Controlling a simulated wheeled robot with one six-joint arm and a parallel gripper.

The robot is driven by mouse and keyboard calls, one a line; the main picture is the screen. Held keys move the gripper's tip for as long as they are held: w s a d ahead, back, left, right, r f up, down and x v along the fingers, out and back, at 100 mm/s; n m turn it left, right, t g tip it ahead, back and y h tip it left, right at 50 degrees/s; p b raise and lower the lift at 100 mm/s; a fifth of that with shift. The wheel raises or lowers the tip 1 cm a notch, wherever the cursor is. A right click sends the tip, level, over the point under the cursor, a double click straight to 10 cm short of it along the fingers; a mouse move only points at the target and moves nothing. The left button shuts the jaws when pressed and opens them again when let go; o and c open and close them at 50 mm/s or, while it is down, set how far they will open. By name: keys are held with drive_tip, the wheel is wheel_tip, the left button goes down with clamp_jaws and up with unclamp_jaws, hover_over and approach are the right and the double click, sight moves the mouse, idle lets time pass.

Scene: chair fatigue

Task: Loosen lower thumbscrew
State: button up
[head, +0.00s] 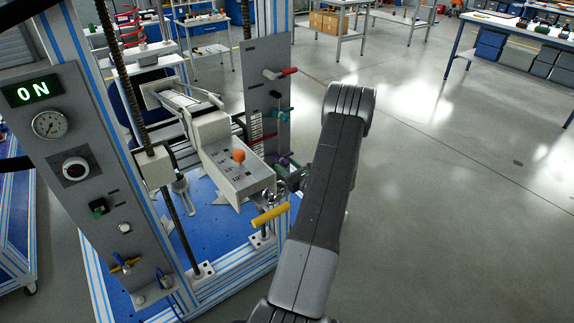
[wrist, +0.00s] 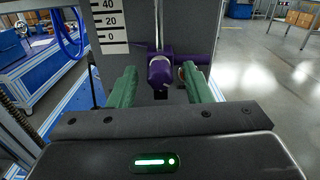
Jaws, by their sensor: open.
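A purple thumbscrew (wrist: 160,72) sits low on a grey upright plate, below the scale marks 40 and 20 in the wrist view. It also shows in the head view (head: 287,160), partly hidden by my arm. My gripper (wrist: 160,74) is open, with its green fingers on the left and right of the purple knob. A gap shows on the left side; on the right I cannot tell whether the finger touches. A teal thumbscrew (head: 277,115) is higher on the same plate in the head view.
An orange knob (head: 238,156) and a yellow handle (head: 270,215) are near my gripper. A control panel (head: 75,150) reading ON stands at left. The floor at right is clear.

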drive_tip(key=shift+w, duration=0.15)
clamp_jaws()
